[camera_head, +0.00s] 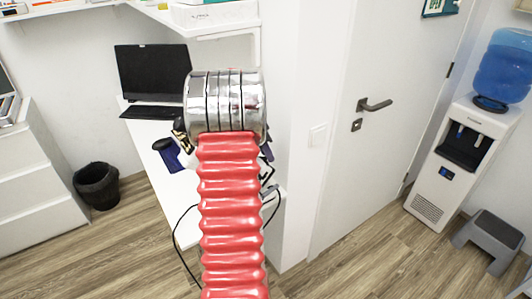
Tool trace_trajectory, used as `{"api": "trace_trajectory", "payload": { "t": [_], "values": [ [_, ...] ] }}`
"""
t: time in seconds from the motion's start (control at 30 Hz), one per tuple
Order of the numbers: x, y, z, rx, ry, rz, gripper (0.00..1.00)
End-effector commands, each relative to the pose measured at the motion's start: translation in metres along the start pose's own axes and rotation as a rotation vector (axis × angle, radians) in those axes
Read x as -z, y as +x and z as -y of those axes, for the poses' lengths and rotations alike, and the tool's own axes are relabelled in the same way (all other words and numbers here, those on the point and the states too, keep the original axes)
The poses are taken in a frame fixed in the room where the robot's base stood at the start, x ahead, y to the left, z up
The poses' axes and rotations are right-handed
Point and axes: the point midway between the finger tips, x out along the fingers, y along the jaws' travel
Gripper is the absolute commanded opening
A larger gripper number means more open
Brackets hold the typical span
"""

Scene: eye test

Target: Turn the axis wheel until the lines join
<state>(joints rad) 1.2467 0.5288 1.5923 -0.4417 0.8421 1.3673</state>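I cannot make out the axis wheel or any lines in this view. A red ribbed arm section with a silver banded end, which looks like mine, rises through the middle and hides much of the white desk (184,205). A dark blue object with a black rounded end (168,155) lies on the desk, left of the arm. Parts of dark and white items (267,172) show at the arm's edges; what they are is unclear. I cannot see my gripper's fingers.
A black laptop or monitor (153,72) with a keyboard (153,112) stands at the back of the desk. A dark bin (97,186) is at left. At right are a white door (370,150), water dispenser (455,155) and grey step stool (490,237). The wooden floor between is clear.

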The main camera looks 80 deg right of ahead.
Motion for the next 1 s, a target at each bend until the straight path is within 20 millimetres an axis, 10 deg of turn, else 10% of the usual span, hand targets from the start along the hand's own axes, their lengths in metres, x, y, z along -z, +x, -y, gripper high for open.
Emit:
{"api": "trace_trajectory", "payload": {
  "t": [0.27,0.63,1.0],
  "values": [
    [0.0005,0.0005,-0.0003,0.000,0.001,0.000,0.26],
    [0.0008,0.0004,-0.0006,-0.001,0.002,0.000,0.00],
    [0.0008,0.0007,0.0011,-0.008,-0.014,0.000,0.00]
  ]
}}
